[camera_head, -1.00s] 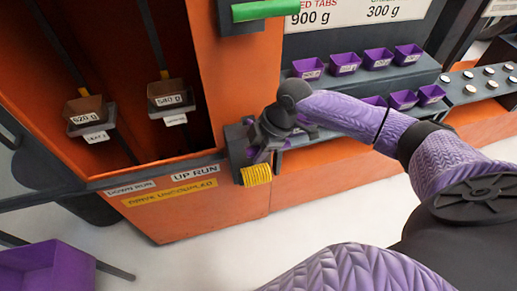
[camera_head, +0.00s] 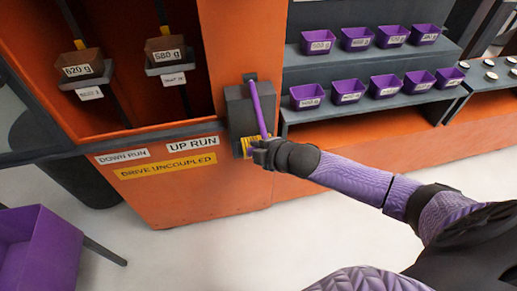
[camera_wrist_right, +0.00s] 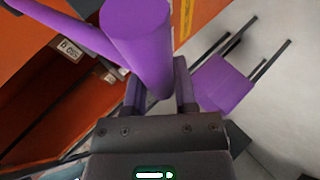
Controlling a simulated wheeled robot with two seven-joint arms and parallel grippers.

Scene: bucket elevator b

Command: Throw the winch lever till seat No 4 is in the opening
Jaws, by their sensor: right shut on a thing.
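The winch (camera_head: 240,108) is a dark grey box on the orange frame, with a yellow ribbed part (camera_head: 246,146) low on it. Its purple lever (camera_head: 260,108) slants down from the box top to my right gripper (camera_head: 262,154). In the right wrist view, the lever's thick purple grip (camera_wrist_right: 138,40) stands between the fingers, and the gripper is shut on it. Two seats hang in the opening: the left seat (camera_head: 90,82) carries a brown block marked 620 g, the right seat (camera_head: 170,68) one marked 580 g. Their seat labels are too blurred to read. My left gripper is out of view.
Signs below the opening read DOWN RUN, UP RUN and DRIVE UNCOUPLED (camera_head: 168,166). A shelf (camera_head: 345,116) with purple bins in two rows stands to the right of the winch. A purple crate (camera_head: 42,252) is at the lower left. The pale floor between is clear.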

